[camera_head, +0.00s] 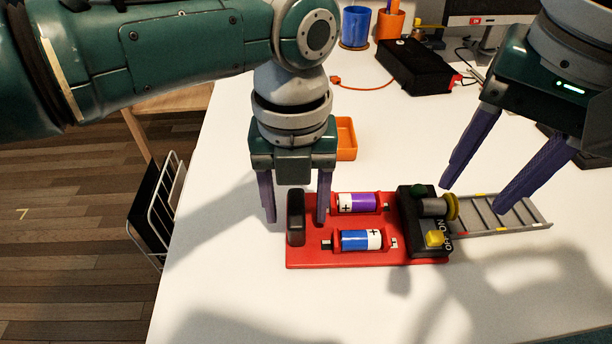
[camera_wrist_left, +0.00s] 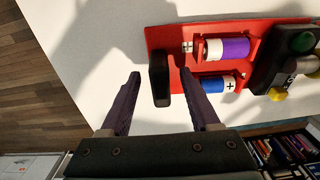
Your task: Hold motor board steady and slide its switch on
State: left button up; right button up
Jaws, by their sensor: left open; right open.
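The red motor board (camera_head: 310,256) lies flat on the white table, with a purple battery (camera_head: 358,203) and a blue battery (camera_head: 358,240) in its holders. A dark upright handle block (camera_head: 296,218) stands at its left end. At its right end is a black unit with a yellow switch (camera_head: 434,239), ON lettering, a green button and a motor. My left gripper (camera_head: 296,218) is open, its fingers on either side of the handle block; the left wrist view shows the block (camera_wrist_left: 159,80) between and ahead of the fingertips. My right gripper (camera_head: 470,197) is open and empty, above the grey ladder-like track.
The grey track (camera_head: 510,214) extends right from the board. Behind are an orange tray (camera_head: 345,139), a black box (camera_head: 414,66), a blue cup (camera_head: 355,27) and an orange cup (camera_head: 390,24). A wire rack (camera_head: 160,210) stands beside the table's left edge. The front table is clear.

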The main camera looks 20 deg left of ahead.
pick_arm(q)
jog(key=shift+c, duration=0.4)
grip_shut()
dwell(0.4)
